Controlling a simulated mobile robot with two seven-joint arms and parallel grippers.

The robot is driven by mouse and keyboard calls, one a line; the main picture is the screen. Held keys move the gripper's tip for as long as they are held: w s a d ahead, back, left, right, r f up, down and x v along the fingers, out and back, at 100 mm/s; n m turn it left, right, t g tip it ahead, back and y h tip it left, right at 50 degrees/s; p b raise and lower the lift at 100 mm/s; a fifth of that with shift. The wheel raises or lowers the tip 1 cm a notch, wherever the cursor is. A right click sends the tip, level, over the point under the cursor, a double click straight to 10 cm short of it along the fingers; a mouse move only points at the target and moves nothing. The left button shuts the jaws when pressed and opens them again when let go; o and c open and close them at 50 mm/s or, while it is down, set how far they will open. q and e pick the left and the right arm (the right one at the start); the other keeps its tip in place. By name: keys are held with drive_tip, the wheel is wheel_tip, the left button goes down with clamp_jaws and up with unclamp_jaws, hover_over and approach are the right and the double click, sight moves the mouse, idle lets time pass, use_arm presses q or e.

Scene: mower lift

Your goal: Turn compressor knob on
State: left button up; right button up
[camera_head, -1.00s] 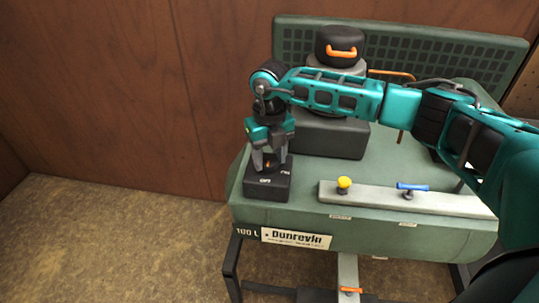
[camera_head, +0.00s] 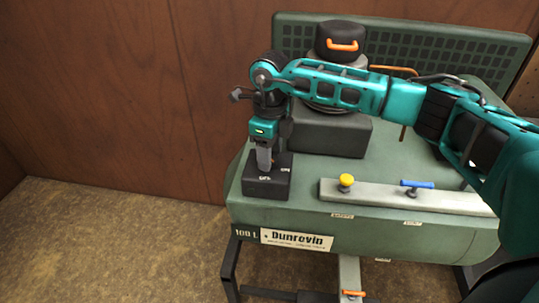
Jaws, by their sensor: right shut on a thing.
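The compressor (camera_head: 410,232) is a green tank with a label reading "Dunrevin" and "100 L". A black switch box (camera_head: 267,188) with white lettering sits at the left end of its top. My right gripper (camera_head: 264,165) points down onto the top of this box and is shut on the knob there. The knob itself is hidden by the fingers. The gripper is turned so that its fingers overlap one another in this view. My left gripper is not in view.
A yellow knob (camera_head: 346,180) and a blue lever (camera_head: 417,184) stand on a grey manifold bar (camera_head: 380,197) to the right. The dark motor block (camera_head: 335,134) stands behind my gripper. A wooden wall (camera_head: 100,90) is behind; floor is clear at left.

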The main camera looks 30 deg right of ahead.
drive_tip(key=n+b, duration=0.1)
drive_tip(key=n, duration=0.2)
drive_tip(key=shift+n, duration=0.4)
drive_tip(key=n+b, duration=0.1)
drive_tip(key=n, duration=0.3)
drive_tip(key=shift+w, duration=0.1)
drive_tip(key=shift+n+b, duration=0.45)
drive_tip(key=shift+n, duration=0.55)
drive_tip(key=o, duration=1)
drive_tip(key=shift+o, duration=0.2)
wheel_tip(320, 180, up, 13)
